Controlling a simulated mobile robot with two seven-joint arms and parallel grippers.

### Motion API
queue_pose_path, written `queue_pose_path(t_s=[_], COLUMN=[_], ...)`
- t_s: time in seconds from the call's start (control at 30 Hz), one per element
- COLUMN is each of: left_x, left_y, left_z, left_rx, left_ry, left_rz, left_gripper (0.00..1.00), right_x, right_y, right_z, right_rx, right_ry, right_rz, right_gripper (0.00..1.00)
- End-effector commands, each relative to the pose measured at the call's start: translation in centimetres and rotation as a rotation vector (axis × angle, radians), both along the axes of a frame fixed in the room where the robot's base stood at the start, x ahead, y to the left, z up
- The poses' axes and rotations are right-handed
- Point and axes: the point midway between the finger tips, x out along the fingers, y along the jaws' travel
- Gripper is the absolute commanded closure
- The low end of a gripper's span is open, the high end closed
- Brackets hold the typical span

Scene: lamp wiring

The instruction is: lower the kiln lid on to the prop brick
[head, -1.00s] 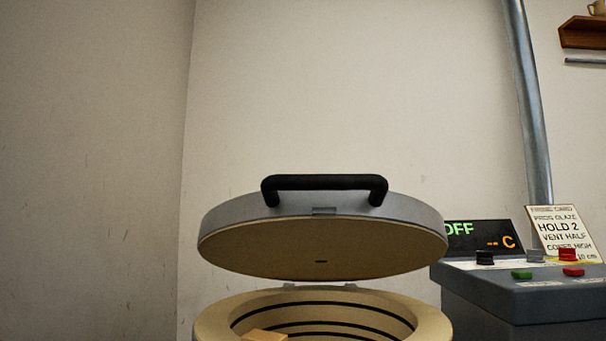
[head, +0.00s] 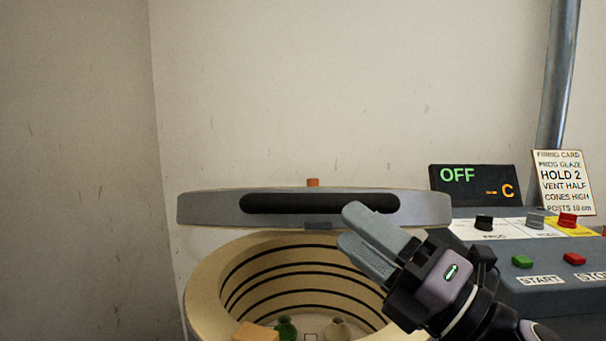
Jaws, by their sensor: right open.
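The round grey kiln lid (head: 205,207) is raised above the kiln, seen nearly edge-on, with a gap above the kiln's rim. Its black bar handle (head: 300,203) faces me. The orange prop brick (head: 255,332) shows at the kiln's front rim, cut off by the bottom edge of the picture. The cream kiln (head: 212,290) is open below the lid. My right gripper (head: 358,238) is open and empty in front of the lid's right part, its fingers pointing up and left, just below the handle's right end. I cannot tell whether it touches the lid. My left gripper is not in view.
A green pot (head: 286,328) and a cream pot (head: 336,328) stand inside the kiln. A control box (head: 560,285) with buttons, an OFF display (head: 472,184) and a firing card (head: 563,182) stand at the right. An orange knob (head: 313,182) shows atop the lid. The left side is clear.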

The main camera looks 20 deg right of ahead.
Motion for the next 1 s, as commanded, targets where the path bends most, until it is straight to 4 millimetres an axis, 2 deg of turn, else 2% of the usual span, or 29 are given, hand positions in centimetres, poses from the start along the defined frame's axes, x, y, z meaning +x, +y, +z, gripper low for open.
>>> queue_pose_path(t_s=[0.6,1.0], left_x=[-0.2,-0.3], left_y=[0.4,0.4], left_z=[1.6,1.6], left_rx=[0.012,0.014], left_ry=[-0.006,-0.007], left_rz=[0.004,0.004], left_gripper=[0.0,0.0], right_x=[4.8,5.4], right_y=[3.2,3.6], right_z=[2.6,2.6], right_rx=[0.003,0.002], right_ry=[0.002,0.003], right_rz=[-0.001,0.0], right_gripper=[0.48,0.48])
